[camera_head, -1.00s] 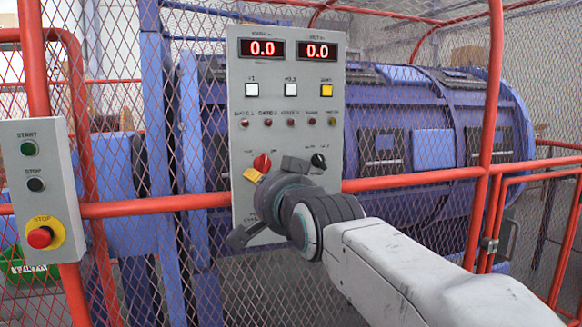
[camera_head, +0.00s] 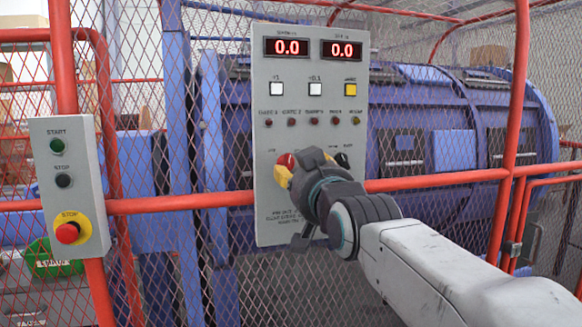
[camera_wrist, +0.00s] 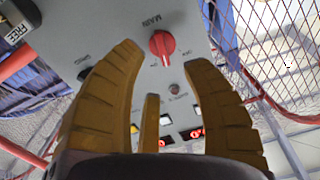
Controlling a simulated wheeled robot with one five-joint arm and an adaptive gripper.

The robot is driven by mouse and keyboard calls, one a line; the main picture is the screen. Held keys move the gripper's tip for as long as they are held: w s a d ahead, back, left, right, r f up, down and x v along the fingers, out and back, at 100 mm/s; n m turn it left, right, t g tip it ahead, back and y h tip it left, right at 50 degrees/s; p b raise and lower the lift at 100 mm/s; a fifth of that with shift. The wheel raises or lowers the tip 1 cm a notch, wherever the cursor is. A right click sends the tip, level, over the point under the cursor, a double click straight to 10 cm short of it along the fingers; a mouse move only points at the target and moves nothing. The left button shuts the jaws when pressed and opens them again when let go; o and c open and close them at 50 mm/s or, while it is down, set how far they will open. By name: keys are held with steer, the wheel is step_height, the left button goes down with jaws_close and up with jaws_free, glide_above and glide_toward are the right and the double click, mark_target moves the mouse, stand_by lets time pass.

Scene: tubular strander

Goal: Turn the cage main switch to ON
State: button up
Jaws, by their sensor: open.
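The main switch is a red rotary knob on the grey control panel (camera_head: 270,215). In the wrist view the red knob (camera_wrist: 162,46) shows clearly under the upside-down label MAIN, between the tips of my yellow fingers. In the head view the red knob (camera_head: 286,160) is partly hidden by my gripper (camera_head: 287,178). My gripper (camera_wrist: 163,60) is open, its fingers spread on both sides of the knob and holding nothing. I cannot tell whether the fingers touch it. The small position marks beside the knob are too blurred to read.
A black knob (camera_head: 342,160) sits right of the red one. Above are lamps, buttons and two displays (camera_head: 287,47) reading 0.0. A red rail (camera_head: 440,180) and mesh fence flank the panel. A start/stop box (camera_head: 68,185) stands left, with a red stop button (camera_head: 67,233).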

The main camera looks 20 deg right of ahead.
mark_target(291, 166)
steer(key=shift+w+b, duration=0.3)
steer(key=shift+w, duration=3.05)
steer(key=shift+c, duration=0.2)
jaws_close()
